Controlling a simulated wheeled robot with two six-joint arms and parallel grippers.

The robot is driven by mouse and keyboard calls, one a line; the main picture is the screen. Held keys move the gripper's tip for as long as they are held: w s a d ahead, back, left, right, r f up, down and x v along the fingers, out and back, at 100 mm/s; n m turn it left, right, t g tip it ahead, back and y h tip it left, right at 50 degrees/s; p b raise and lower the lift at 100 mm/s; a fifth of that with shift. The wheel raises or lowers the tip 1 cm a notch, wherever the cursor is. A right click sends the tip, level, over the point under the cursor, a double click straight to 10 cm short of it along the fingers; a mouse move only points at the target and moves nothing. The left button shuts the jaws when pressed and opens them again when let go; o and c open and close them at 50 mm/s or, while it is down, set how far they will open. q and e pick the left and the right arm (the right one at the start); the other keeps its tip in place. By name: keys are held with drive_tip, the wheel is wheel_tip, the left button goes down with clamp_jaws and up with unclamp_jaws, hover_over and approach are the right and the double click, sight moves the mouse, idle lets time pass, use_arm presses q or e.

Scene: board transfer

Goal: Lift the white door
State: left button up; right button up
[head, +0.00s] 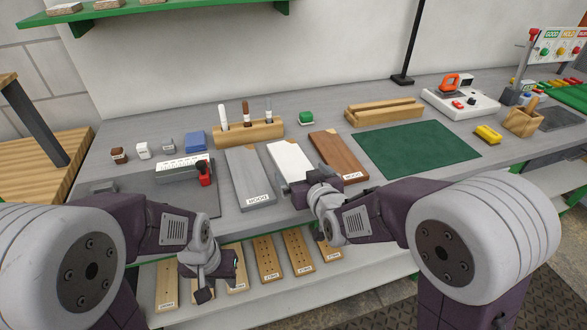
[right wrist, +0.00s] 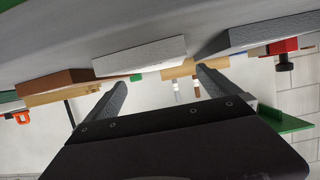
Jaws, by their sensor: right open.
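The white door (head: 287,157) is a flat white board lying on the grey workbench, between a grey board (head: 248,172) and a brown board (head: 338,156). My right gripper (head: 302,186) is at the door's front end and covers part of it. In the right wrist view, the picture is upside down; the door (right wrist: 140,57) shows its end face, just beyond the open, empty fingers (right wrist: 161,77). Contact cannot be told. My left gripper (head: 218,282) hangs low in front of the bench, over the lower shelf, with nothing visible in it; its jaw gap is unclear.
A wooden holder (head: 249,132) with several upright markers stands behind the boards. A dark green mat (head: 417,142) lies clear to the right. A grey mat with a red-clamped white piece (head: 183,166) is at left. Several drilled wooden boards (head: 267,260) lie on the lower shelf.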

sight(295, 166)
drive_tip(key=shift+w+f, duration=0.2)
drive_tip(key=shift+w, duration=0.25)
drive_tip(key=x, duration=0.5)
drive_tip(key=shift+f, duration=0.15)
drive_tip(key=shift+s, duration=0.15)
drive_tip(key=shift+c, duration=0.9)
drive_tip(key=c, duration=1.4)
